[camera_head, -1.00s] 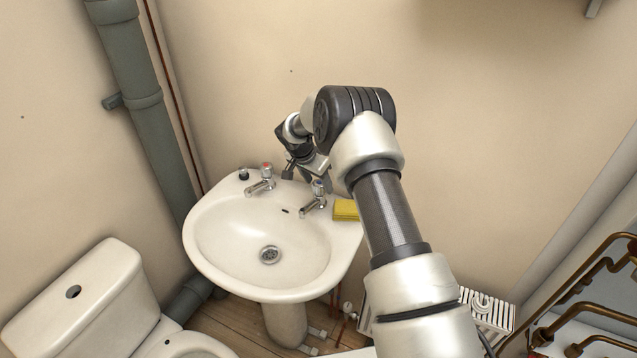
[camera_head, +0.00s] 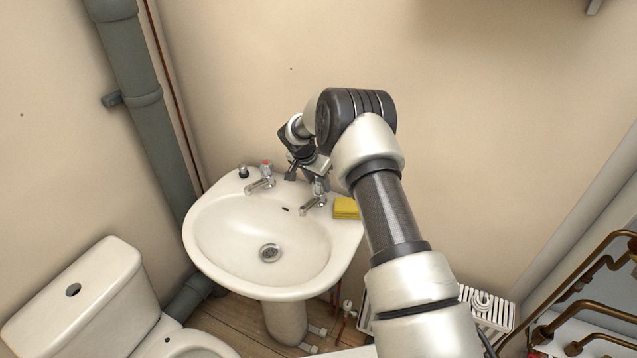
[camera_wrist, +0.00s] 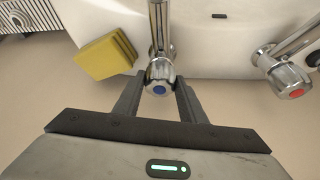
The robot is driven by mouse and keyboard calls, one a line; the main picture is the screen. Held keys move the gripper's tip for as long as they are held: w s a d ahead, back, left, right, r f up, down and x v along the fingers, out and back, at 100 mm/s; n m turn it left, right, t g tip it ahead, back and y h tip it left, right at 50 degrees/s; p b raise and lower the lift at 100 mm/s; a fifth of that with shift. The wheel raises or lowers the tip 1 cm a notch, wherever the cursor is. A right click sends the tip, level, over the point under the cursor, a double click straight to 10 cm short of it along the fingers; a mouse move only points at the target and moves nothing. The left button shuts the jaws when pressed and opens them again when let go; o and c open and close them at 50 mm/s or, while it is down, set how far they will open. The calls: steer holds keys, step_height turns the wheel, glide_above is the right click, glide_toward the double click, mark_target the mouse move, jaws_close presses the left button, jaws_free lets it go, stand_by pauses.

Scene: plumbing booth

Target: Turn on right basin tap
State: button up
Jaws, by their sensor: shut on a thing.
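The right basin tap (camera_head: 314,203) is chrome and stands at the right of the white basin's (camera_head: 215,240) back ledge. In the wrist view its round handle with a blue centre (camera_wrist: 159,88) sits between the two dark fingers of my gripper (camera_wrist: 159,92). My gripper is shut on this handle. In the head view my gripper (camera_head: 317,183) is over the tap and partly hides its top. I see no water from the spout.
The left tap (camera_head: 262,182), with a red-marked handle, stands to the left on the ledge. A yellow sponge (camera_head: 346,208) lies close to the right of the held tap, and a small dark-based stopper (camera_head: 244,172) is at the far left. The wall is right behind.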

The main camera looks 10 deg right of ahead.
steer(key=shift+f+n, duration=0.1)
steer(key=shift+n, duration=0.2)
steer(key=n+y+b, duration=0.1)
steer(key=n+b, duration=0.1)
steer(key=b, duration=0.1)
steer(key=shift+d+n+t, duration=0.1)
steer(key=shift+n+t, duration=0.3)
steer(key=n+y, duration=0.1)
steer(key=n, duration=0.1)
steer(key=n+y+b, duration=0.1)
steer(key=n, duration=0.2)
steer(key=shift+d+t, duration=0.1)
steer(key=shift+t, duration=0.2)
steer(key=n+y, duration=0.2)
steer(key=n, duration=0.3)
steer(key=shift+n+b, duration=0.4)
steer(key=n+g+y+b, duration=0.1)
steer(key=n, duration=0.2)
steer(key=shift+n+g+y+b, duration=0.4)
steer(key=shift+n+y+b, duration=0.1)
steer(key=shift+n, duration=0.7)
steer(key=shift+d, duration=0.1)
steer(key=o, duration=1.1)
steer(key=shift+c, duration=0.2)
